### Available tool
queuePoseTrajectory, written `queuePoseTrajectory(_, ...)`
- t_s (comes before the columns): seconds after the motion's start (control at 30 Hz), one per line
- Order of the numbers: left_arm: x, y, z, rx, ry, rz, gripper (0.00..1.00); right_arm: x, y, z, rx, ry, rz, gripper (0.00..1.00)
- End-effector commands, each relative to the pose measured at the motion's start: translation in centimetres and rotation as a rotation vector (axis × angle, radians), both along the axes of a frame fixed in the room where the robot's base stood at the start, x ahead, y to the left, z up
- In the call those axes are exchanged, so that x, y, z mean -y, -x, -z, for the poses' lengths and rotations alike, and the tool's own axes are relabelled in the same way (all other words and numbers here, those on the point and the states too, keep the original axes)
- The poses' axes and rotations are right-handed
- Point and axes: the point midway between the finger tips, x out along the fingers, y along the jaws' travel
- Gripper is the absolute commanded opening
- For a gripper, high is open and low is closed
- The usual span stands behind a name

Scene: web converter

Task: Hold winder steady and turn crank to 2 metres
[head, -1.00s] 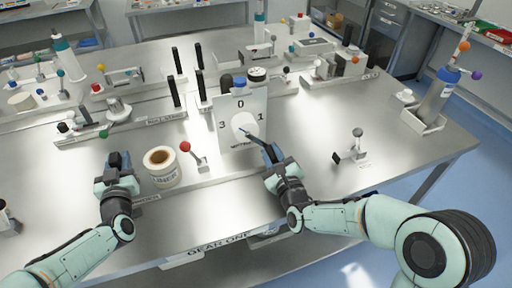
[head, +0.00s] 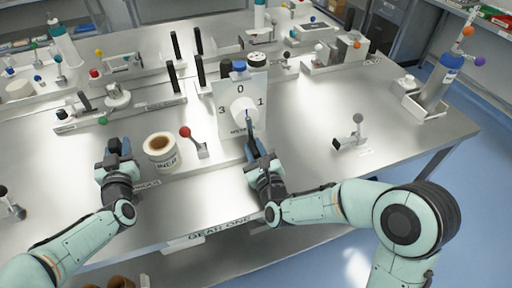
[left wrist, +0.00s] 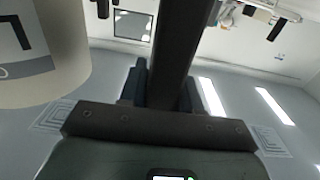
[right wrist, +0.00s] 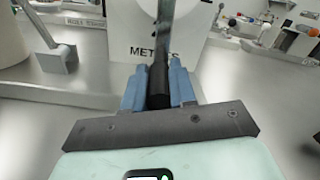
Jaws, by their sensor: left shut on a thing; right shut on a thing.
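The winder's white panel (head: 228,103) stands upright on the bench, with the numbers 0, 1 and 3 and a round white hub. It also shows in the right wrist view (right wrist: 125,22), lettered METRES, partly covered by the crank. My right gripper (head: 252,143) is shut on the dark crank handle (right wrist: 158,82) in front of the panel, below the hub. My left gripper (head: 118,149) is left of the white label roll (head: 161,160). In the left wrist view it is shut on a dark upright bar (left wrist: 172,45); the bar's far end is out of view.
A red-knobbed lever (head: 197,145) stands between roll and panel. A small grey fixture (head: 351,137) stands to the right, with clear bench around it. Racks with black posts (head: 172,80) are behind.

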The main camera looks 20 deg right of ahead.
Motion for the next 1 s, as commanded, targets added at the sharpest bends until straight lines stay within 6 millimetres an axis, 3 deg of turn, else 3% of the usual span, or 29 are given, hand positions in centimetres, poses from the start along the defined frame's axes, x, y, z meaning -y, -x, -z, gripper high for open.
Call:
queuePoseTrajectory(0.03,0.16,0.15,1.33,-0.031,-0.003,0.006,0.0,-0.63,-0.04,-0.22,0.006,0.002,-0.013,0.0)
queuePoseTrajectory(0.53,0.3,0.15,1.27,-0.03,-0.002,0.008,0.0,-0.97,-0.02,-0.3,0.008,0.004,-0.019,0.0)
queuePoseTrajectory(0.57,0.31,0.15,1.27,-0.03,-0.002,0.008,0.0,-0.98,-0.03,-0.3,0.008,0.004,-0.019,0.32)
queuePoseTrajectory(0.6,0.32,0.15,1.26,-0.03,-0.002,0.009,0.0,-0.98,-0.03,-0.3,0.008,0.004,-0.019,0.45)
queuePoseTrajectory(0.63,0.32,0.15,1.26,-0.03,-0.002,0.009,0.0,-0.95,-0.02,-0.28,0.007,0.003,-0.018,0.51)
queuePoseTrajectory(1.0,0.2,0.15,1.32,-0.031,-0.001,0.006,0.0,-0.54,0.62,-0.09,0.003,0.002,-0.009,0.51)
